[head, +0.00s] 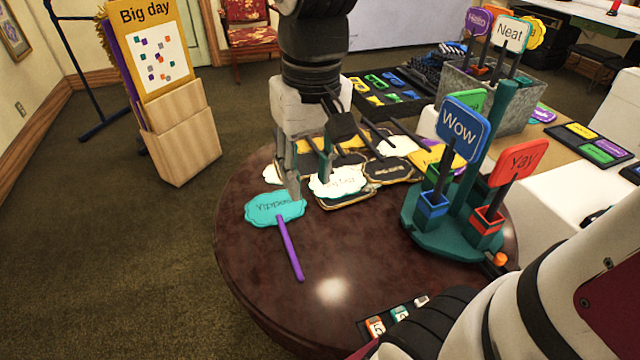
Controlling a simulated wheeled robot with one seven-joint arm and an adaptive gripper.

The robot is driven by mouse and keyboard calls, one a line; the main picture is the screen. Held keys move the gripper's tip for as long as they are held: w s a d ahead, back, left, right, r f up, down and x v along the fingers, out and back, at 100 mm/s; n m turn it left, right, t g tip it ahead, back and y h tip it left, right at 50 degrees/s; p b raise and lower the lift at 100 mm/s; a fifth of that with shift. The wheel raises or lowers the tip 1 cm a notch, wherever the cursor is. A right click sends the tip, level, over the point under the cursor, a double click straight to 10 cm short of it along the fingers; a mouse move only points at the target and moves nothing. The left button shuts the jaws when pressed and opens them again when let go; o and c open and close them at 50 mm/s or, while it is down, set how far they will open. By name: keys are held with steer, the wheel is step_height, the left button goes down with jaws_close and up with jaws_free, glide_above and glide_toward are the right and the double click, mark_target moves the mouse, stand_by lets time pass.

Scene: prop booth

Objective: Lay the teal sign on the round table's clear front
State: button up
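The teal sign (262,209) lies flat on the left part of the round table (345,262), lettering facing up and upside down in the picture. Its purple stick (289,249) points toward the table's near edge. My gripper (310,186) points down over the table, just right of the sign, with its fingers apart. One fingertip overlaps the sign's right edge in the picture; I cannot tell whether it touches. I see nothing held between the fingers. The table's near middle is bare and shiny.
White, black and yellow signs (393,171) lie piled behind the gripper. A teal stand (452,243) with upright blue (463,128) and red (516,163) signs occupies the table's right. Small labelled blocks (399,313) sit at the near edge. A wooden display (180,130) stands on the floor.

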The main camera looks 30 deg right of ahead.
steer(key=s+t, duration=0.1)
steer(key=s, duration=1.2)
steer(key=shift+a+r+n+t, duration=0.2)
steer(key=shift+r+n+t, duration=0.1)
steer(key=shift+n, duration=0.1)
steer(key=shift+r, duration=0.1)
step_height(320, 180, up, 10)
steer(key=t+p, duration=0.2)
steer(key=p, duration=0.7)
steer(key=shift+d+r, duration=0.15)
steer(key=shift+r, duration=0.1)
steer(key=shift+s, duration=0.1)
